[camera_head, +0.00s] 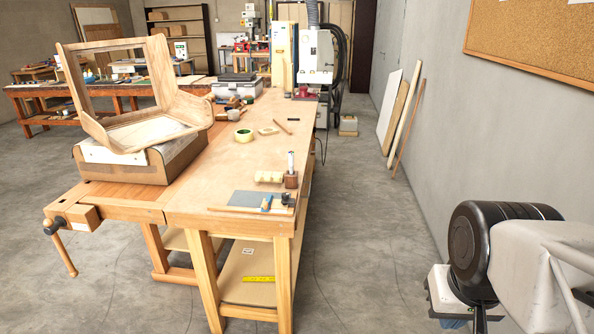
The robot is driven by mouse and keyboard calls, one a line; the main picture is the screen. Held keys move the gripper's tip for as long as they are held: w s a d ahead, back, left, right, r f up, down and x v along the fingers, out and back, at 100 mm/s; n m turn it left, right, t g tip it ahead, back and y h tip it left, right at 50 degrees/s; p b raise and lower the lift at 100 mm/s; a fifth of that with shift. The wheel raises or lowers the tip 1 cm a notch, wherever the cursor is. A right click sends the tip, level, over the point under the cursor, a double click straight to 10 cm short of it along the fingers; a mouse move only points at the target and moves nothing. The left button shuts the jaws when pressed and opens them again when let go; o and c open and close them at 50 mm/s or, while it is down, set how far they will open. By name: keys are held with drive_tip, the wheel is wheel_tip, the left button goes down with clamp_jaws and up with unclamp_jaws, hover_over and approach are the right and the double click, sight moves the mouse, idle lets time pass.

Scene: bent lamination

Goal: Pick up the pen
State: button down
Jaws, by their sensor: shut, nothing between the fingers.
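I cannot pick out the pen with certainty. A slim upright thing with a pale top (291,160) stands in or behind a small brown holder (291,180) near the right edge of the workbench (200,189). A thin brown stick (283,127) lies farther back on the same bench. Part of my arm shows at the lower right, well to the right of the bench. My gripper's fingers do not show.
A wooden frame (160,73) rests on a brown block (138,166) at the bench's left. A pale wooden block (269,177), a green tape roll (243,135) and a grey sheet (246,198) are on the bench. Open floor lies between bench and right wall.

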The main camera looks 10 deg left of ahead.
idle(0.4)
drive_tip(key=c, duration=0.9)
unclamp_jaws()
